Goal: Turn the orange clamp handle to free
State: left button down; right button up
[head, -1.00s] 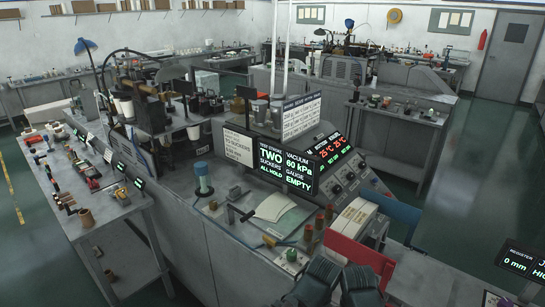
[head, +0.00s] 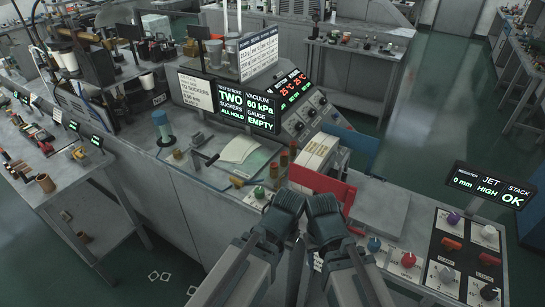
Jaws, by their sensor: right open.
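An orange handle (head: 452,243) lies flat on the dark control panel (head: 462,226) at the lower right, above a label that seems to read CLAMP. My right gripper (head: 324,207) is open and empty at the lower middle, well left of the clamp handle and touching nothing that I can make out. My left gripper (head: 288,202) is close beside it; its jaw gap is hidden from this angle.
A display (head: 491,184) above the panel reads 0 mm, HIGH and OK. Blue, red, purple, white and dark knobs, such as the red knob (head: 408,260), surround the handles.

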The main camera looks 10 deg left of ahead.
aim_at(450, 244)
jog(key=z, duration=1.35)
